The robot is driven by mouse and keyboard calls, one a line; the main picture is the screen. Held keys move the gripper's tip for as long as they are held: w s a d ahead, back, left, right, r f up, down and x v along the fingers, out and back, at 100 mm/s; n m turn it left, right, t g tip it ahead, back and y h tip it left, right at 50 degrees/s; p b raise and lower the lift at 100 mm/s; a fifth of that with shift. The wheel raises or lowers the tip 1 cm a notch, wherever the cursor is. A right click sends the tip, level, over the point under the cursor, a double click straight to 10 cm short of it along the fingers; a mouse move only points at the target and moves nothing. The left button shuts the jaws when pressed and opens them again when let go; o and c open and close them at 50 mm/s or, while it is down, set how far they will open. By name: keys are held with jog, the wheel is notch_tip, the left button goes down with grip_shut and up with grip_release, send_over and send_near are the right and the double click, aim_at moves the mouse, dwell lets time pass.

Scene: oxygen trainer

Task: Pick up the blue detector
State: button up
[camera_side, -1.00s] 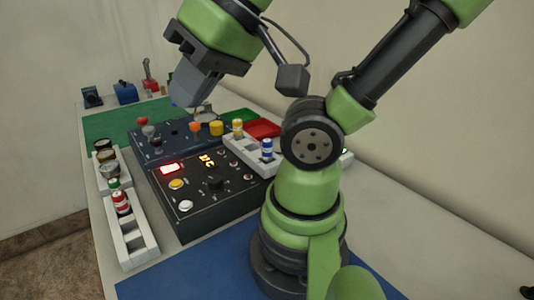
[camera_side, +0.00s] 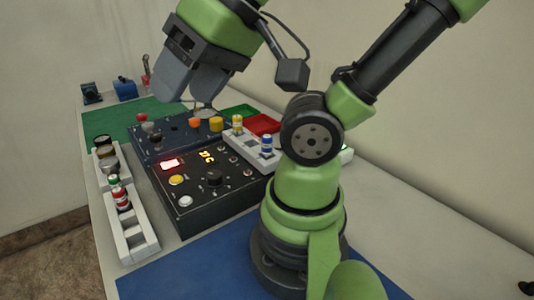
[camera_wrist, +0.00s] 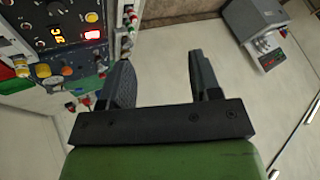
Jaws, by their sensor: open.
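A small cylinder with a blue band and white top, which looks like the blue detector (camera_side: 267,144), stands upright in the near end of a white slotted rack (camera_side: 245,153) beside my arm's base. A yellow-banded cylinder (camera_side: 237,122) stands in the same rack. My gripper (camera_side: 188,92) is open and empty, high above the back of the panels, left of and apart from the blue detector. Its two spread fingers also show in the wrist view (camera_wrist: 158,62), with nothing between them. I cannot make out the blue detector for sure in the wrist view.
A black control panel (camera_side: 225,195) with lit displays lies in front of a dark blue panel with knobs (camera_side: 175,138). A white rack (camera_side: 137,238) with a red-and-green cylinder (camera_side: 120,198) lies at left. Green (camera_side: 238,112) and red (camera_side: 262,125) trays lie behind the detector rack.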

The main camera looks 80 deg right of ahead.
jog(key=n+g+h, duration=0.2)
jog(key=n+g, duration=0.2)
jog(key=g, duration=0.3)
send_over(267, 136)
jog(key=f, duration=1.1)
jog(key=shift+w+a+f, duration=0.35)
jog(key=shift+w, duration=0.05)
jog(key=f, duration=0.4)
jog(key=shift+s+d, duration=0.1)
jog(key=shift+s, duration=0.1)
jog(key=shift+s+d+f, duration=0.1)
jog(key=shift+f, duration=1.45)
jog(key=shift+s+d+f, duration=0.1)
jog(key=shift+f, duration=1.4)
jog(key=c, duration=1.1)
jog(key=shift+o, duration=0.2)
